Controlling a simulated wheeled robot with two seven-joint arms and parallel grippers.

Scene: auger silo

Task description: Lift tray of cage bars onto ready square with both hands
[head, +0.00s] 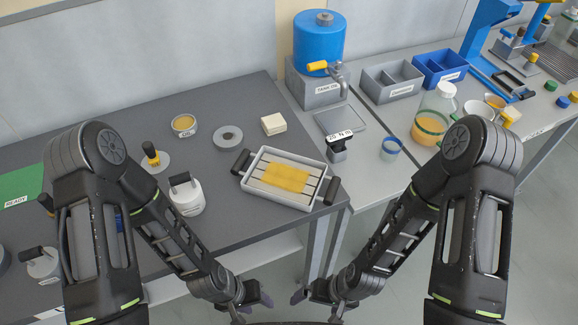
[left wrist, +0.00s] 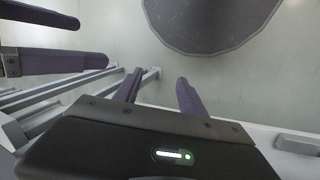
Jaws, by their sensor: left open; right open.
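The tray (head: 255,189) is a light grey rectangular box with slats and a dark handle at each short end. It sits tilted in the picture near the front right corner of the dark table. A yellow slab or powder patch (head: 286,177) lies in its middle. The green ready square (head: 22,184) lies flat on the table at the far left. My left gripper (head: 252,304) is open and empty, below the table's front edge; its fingers show in the left wrist view (left wrist: 160,92). My right gripper (head: 308,293) is open and empty beside it, apart from the tray.
Behind the tray stand a white block (head: 273,123), a grey disc (head: 228,138) and a round dish of yellow stuff (head: 184,125). A labelled black device (head: 338,148) stands right.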

